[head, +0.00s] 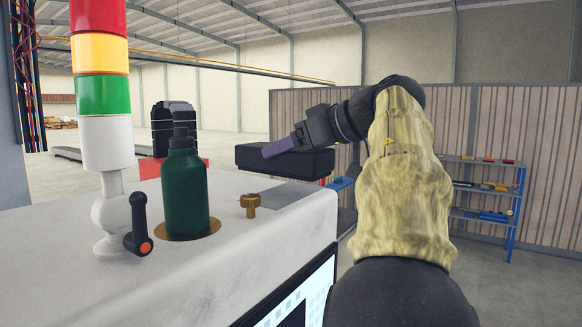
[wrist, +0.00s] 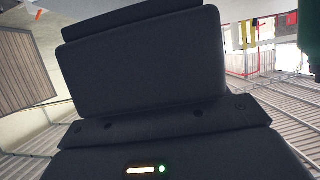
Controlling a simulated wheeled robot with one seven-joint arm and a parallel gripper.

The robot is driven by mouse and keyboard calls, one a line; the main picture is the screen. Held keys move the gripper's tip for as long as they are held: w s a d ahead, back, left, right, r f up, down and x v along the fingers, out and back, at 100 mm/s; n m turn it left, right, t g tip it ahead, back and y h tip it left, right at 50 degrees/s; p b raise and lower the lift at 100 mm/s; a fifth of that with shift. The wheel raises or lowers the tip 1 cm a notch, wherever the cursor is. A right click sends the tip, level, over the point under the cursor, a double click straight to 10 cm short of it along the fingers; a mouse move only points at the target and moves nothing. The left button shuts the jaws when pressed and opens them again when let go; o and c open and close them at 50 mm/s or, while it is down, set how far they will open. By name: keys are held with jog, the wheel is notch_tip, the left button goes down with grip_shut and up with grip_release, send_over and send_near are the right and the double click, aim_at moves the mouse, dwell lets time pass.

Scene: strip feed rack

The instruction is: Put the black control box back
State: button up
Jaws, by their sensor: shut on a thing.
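The black control box (head: 300,163) is a flat dark block at the far right end of the white machine top (head: 110,275) in the head view. My gripper (head: 272,149) is shut on it, with one purple-grey finger showing across its upper side. The other finger is hidden. The box looks about level and seems to be above a grey patch (head: 290,193) of the machine top; I cannot tell whether it touches anything below. In the wrist view the dark box (wrist: 145,65) fills the upper middle.
A green bottle (head: 184,190), a brass knob (head: 250,204), a black lever (head: 138,226) and a red, yellow and green signal tower (head: 101,90) stand on the machine top, left of the box. A blue shelf rack (head: 490,190) stands at the right by a slatted fence.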

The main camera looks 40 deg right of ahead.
aim_at(326, 154)
jog(key=shift+f, duration=1.85)
jog(key=shift+f, duration=0.1)
jog(key=o, duration=1.2)
jog(key=shift+s, duration=0.1)
jog(key=b+v, duration=0.2)
jog(key=v, duration=1)
